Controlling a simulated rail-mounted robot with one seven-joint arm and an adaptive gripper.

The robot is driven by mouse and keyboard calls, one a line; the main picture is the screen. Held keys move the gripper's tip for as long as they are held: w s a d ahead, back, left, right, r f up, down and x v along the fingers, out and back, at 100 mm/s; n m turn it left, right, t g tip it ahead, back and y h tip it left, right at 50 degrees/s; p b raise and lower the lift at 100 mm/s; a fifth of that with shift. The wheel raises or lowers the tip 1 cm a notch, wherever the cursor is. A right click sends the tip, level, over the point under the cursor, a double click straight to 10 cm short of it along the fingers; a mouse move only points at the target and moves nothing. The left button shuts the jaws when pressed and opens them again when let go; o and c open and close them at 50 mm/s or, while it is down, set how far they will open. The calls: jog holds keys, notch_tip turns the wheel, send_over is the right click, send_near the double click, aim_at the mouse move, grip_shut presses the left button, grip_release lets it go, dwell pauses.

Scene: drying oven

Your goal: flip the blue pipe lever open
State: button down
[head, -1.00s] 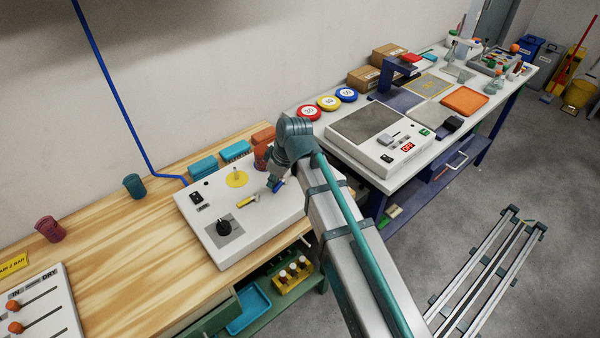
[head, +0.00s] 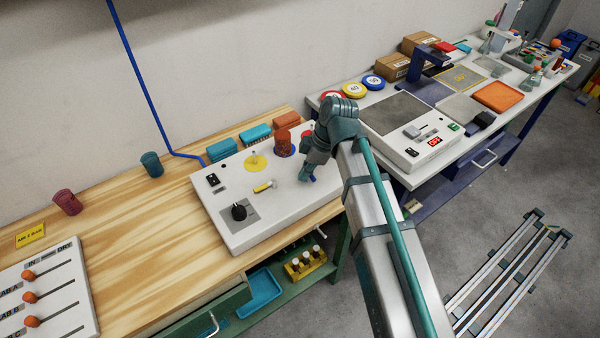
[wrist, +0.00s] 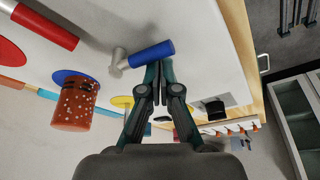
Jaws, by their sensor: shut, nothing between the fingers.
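The blue lever (wrist: 152,54) shows in the wrist view as a blue handle on a short grey metal pivot, above the white panel. In the head view only a bit of its blue handle (head: 312,179) shows beside my fingertips. My gripper (wrist: 160,68) is shut, with nothing between its fingers. Its tips are right at the side of the blue handle; I cannot tell whether they touch. In the head view my gripper (head: 305,177) is low over the right part of the white panel (head: 245,236) and hides most of the lever.
A perforated orange-red cup (wrist: 73,106) stands on a blue disc beside the lever. A red lever (wrist: 45,26) lies farther left in the wrist view. A yellow lever (head: 264,186) and a black knob (head: 239,212) are on the panel. Scales (head: 410,150) stand right.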

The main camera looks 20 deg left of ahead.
aim_at(292, 189)
jog(key=shift+w+d, duration=0.2)
jog(key=shift+d, duration=0.15)
jog(key=shift+w+d, duration=0.15)
jog(key=shift+d, duration=0.1)
dwell(0.5)
jog(key=shift+s+a, duration=0.25)
jog(key=shift+s, duration=0.3)
jog(key=s+a, duration=0.1)
jog(key=s, duration=0.1)
jog(key=shift+s+a, duration=0.3)
jog(key=shift+a, duration=0.05)
jog(key=w+a+b+v, duration=0.1)
jog(key=b+v, duration=0.1)
jog(key=v, duration=0.7)
jog(key=shift+w+a+r, duration=0.2)
jog(key=shift+w+r, duration=0.15)
jog(key=shift+r, duration=0.15)
jog(key=shift+r, duration=0.1)
